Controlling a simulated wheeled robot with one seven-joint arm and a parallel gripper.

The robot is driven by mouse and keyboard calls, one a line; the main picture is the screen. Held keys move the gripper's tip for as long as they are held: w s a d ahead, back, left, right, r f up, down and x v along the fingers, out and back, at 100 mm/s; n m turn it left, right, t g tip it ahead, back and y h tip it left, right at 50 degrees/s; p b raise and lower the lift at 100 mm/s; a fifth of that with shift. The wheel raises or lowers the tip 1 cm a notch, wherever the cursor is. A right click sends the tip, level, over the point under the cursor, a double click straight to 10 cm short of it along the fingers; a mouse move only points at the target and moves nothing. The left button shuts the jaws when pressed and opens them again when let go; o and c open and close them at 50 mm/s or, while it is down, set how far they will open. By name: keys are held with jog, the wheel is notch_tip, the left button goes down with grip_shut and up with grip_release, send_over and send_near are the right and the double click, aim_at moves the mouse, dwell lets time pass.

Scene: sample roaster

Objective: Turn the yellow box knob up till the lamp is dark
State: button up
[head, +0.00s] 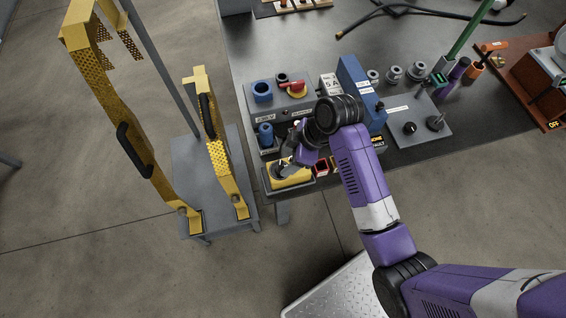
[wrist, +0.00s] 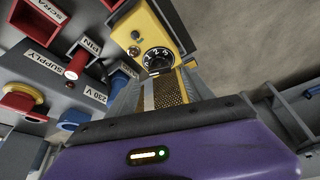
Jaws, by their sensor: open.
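The yellow box (head: 291,181) sits at the near left corner of the bench in the head view. In the wrist view the yellow box (wrist: 160,22) shows its black numbered knob (wrist: 157,60), with white digits up to 3 readable. A small round fitting (wrist: 134,51) beside the knob may be the lamp; I cannot tell whether it is lit. My gripper (head: 284,164) is open just over the box, pointing down at the knob. In the wrist view my gripper's fingers (wrist: 163,88) reach up close to the knob; contact cannot be told. My arm hides part of the box's surroundings.
A blue upright block (head: 356,85) stands behind my wrist. Yellow perforated frames (head: 215,150) with black handles stand left of the bench.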

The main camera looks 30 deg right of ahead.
aim_at(280, 167)
jog(key=shift+x, duration=2.75)
grip_shut()
jog(key=shift+r+m+p, duration=0.1)
jog(key=shift+m+p, duration=0.2)
jog(key=m+t+h+p, duration=0.1)
jog(key=m+p, duration=0.1)
jog(key=m, duration=0.1)
jog(key=shift+a+r+p, duration=0.1)
jog(key=shift+p, duration=0.3)
jog(key=m+h+p, duration=0.1)
jog(key=m, duration=0.1)
jog(key=m+p, duration=0.2)
jog(key=m, duration=0.1)
jog(key=shift+a+t+h, duration=0.1)
jog(key=shift+t+h, duration=0.3)
jog(key=shift+m, duration=0.3)
grip_release()
